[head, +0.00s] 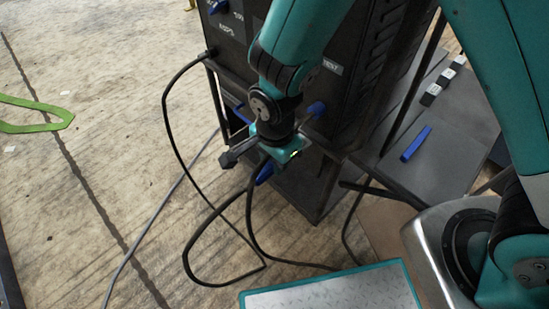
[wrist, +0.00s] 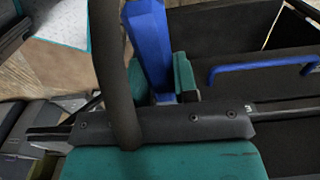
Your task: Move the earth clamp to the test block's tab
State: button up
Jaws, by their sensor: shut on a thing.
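My gripper (head: 278,156) is in front of the lower part of a dark cabinet in the head view. It is shut on a blue piece (head: 265,172), which looks like the earth clamp. In the wrist view the blue clamp (wrist: 149,40) sticks out from between the teal fingers (wrist: 163,86). A thick black cable (wrist: 112,70) crosses in front of the wrist camera and hides part of the hold. In the head view the black cable (head: 188,245) hangs in loops to the floor. I cannot make out the test block's tab for certain.
The dark cabinet (head: 340,85) has a frame and blue handles; one handle (wrist: 262,70) shows in the wrist view. A grey shelf (head: 385,170) holds a blue bar (head: 415,144) and small white-topped blocks (head: 432,92). A green strap (head: 35,125) lies on the open wooden floor.

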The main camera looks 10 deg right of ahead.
aim_at(244, 187)
grip_shut()
jog(key=shift+s+a, duration=0.2)
jog(key=shift+a, duration=0.05)
dwell(0.3)
jog(key=shift+s+a+p, duration=0.25)
jog(key=shift+s+a, duration=0.5)
jog(key=shift+a, duration=0.35)
jog(key=shift+s+a+p, duration=0.25)
jog(key=shift+s+a, duration=0.45)
jog(key=shift+a, duration=0.35)
jog(key=shift+s+a+p, duration=0.25)
jog(key=shift+s+a, duration=0.5)
jog(key=shift+a, duration=0.35)
jog(key=shift+a, duration=0.1)
